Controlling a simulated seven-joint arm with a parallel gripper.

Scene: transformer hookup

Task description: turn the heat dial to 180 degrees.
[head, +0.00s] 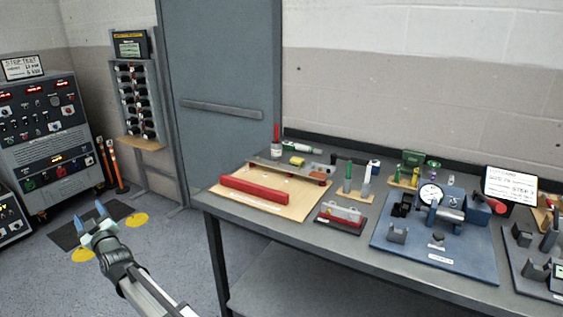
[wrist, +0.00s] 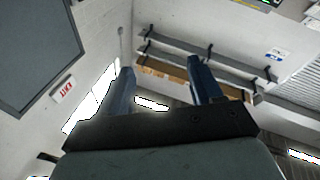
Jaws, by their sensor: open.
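My gripper (head: 97,217) is at the lower left of the head view, raised above the floor and well apart from the bench. Its two blue fingers are spread with nothing between them. The wrist view shows the same open fingers (wrist: 160,88) pointing up toward the wall and ceiling. Grey control panels (head: 45,135) with several knobs and red displays stand at the left of the head view. Which knob, if any, is the heat dial I cannot tell at this size.
A workbench (head: 350,246) fills the right side, carrying a red bar (head: 258,192), a blue fixture plate (head: 440,258) with a round gauge (head: 430,194), and small tools. A rack (head: 137,100) stands by the grey door (head: 225,80). Open floor lies between the panels and bench.

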